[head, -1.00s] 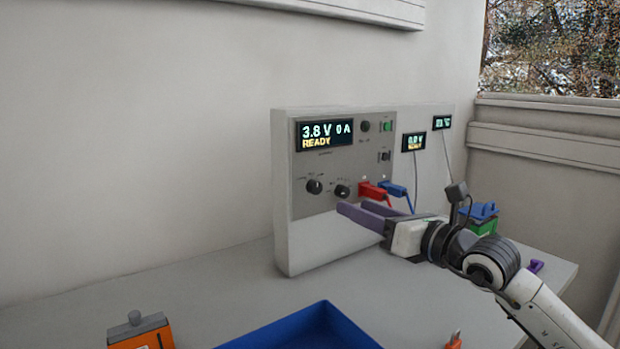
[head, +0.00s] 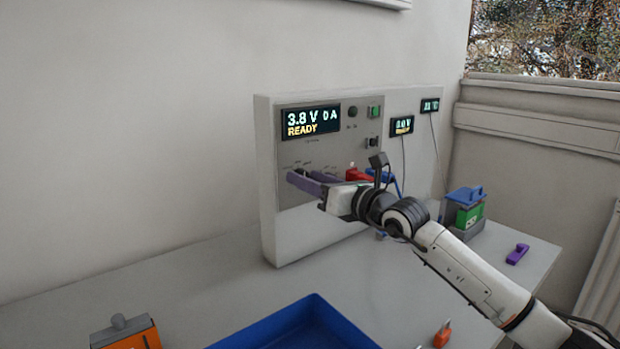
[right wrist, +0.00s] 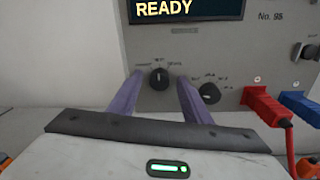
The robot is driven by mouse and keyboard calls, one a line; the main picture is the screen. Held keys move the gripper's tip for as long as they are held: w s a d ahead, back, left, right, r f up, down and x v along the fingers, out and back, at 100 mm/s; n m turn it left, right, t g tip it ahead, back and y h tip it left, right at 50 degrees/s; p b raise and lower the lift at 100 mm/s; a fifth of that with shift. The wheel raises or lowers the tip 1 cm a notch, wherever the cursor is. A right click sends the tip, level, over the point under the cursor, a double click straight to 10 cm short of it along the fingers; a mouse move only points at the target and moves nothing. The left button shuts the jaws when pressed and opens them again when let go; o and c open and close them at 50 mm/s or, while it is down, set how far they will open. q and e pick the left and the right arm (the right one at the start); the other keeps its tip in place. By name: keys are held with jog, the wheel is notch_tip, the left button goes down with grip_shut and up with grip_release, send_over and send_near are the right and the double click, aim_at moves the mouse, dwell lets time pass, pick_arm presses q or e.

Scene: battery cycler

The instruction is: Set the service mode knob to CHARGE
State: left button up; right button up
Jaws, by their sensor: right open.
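The cycler's grey panel (head: 350,118) carries two black knobs below the main display. In the right wrist view the left knob (right wrist: 159,78) has a pale mark near its top, and the right knob (right wrist: 209,93) is just right of my fingers. The small labels are too blurred to read, so I cannot tell which is the service mode knob. My right gripper (head: 306,178) is open at the panel. Its purple fingers lie either side of the left knob in the wrist view; contact is not visible. They hide the knobs in the head view. My left gripper is not in view.
The display (head: 313,120) reads 3.8 V, 0 A, READY. Red (right wrist: 262,102) and blue (right wrist: 300,103) plugs sit right of the knobs. A blue tray (head: 300,318) and an orange device (head: 127,335) are in front. Bench space left of the panel is clear.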

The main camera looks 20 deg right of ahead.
jog(key=c, duration=1)
pick_arm(q)
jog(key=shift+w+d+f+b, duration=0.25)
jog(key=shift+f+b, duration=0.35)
jog(key=shift+b, duration=0.5)
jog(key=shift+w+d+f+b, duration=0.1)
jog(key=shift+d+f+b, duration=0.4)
jog(key=shift+b, duration=0.65)
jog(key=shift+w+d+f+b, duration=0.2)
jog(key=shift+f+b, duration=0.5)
jog(key=shift+b, duration=0.4)
pick_arm(e)
jog(key=shift+a+n, duration=0.1)
jog(key=shift+n, duration=3.8)
jog(key=shift+c, duration=0.2)
jog(key=o, duration=1)
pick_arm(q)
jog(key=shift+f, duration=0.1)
pick_arm(e)
jog(key=shift+o, duration=0.2)
